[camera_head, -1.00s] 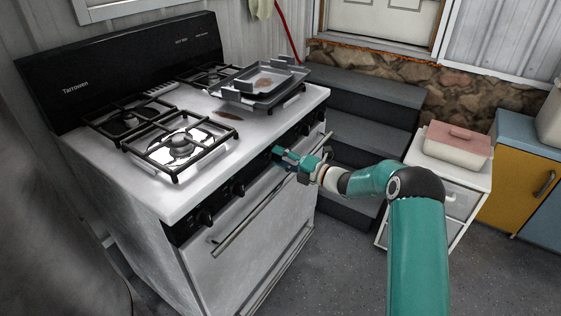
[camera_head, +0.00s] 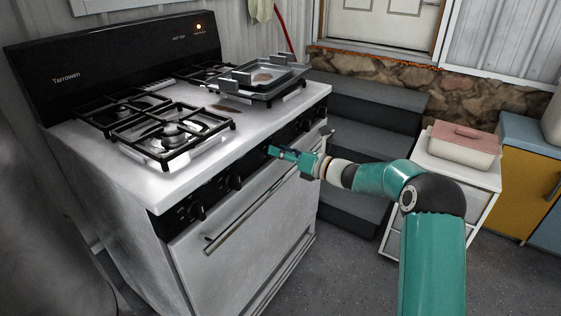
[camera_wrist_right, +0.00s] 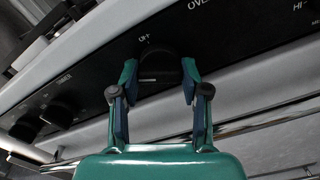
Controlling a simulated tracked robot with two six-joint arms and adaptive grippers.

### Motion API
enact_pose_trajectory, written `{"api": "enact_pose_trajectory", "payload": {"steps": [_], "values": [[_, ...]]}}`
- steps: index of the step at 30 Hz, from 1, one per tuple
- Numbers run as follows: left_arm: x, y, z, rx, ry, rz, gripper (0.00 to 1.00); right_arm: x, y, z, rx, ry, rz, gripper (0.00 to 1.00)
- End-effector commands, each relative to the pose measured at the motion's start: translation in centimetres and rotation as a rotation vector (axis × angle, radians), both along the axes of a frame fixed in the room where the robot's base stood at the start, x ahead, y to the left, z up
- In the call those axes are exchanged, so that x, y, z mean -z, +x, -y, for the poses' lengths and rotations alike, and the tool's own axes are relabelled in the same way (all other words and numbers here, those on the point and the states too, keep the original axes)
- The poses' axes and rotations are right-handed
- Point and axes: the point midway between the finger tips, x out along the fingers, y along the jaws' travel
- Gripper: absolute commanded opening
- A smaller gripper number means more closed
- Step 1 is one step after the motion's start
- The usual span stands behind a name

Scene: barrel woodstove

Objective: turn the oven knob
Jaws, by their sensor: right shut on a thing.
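The white stove (camera_head: 262,232) stands at the left in the head view, with a row of black knobs on its front panel. My right gripper (camera_head: 274,151) reaches the panel from the right. In the right wrist view the oven knob (camera_wrist_right: 160,66) is a round black knob beneath an "OFF" mark, with "OVE" lettering at upper right. My right gripper's two fingers are on either side of it, shut on it. In the head view the gripper hides this knob. My left gripper is not in view.
A door handle bar (camera_head: 224,235) runs below the knobs. Another knob (camera_wrist_right: 58,112) lies left of the gripper in the wrist view. Dark steps (camera_head: 362,147) and a white cabinet (camera_head: 450,174) stand to the right.

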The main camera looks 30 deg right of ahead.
Motion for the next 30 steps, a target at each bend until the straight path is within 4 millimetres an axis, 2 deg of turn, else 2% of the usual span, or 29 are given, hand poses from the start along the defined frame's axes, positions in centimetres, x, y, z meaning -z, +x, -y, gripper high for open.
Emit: {"api": "enact_pose_trajectory", "payload": {"steps": [1,30], "values": [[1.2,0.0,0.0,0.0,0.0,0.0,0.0,1.0,-0.1,0.0,-0.001,-0.044,0.011,0.11],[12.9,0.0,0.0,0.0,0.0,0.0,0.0,1.1,0.0,0.0,-0.005,-0.894,0.363,0.11]]}}
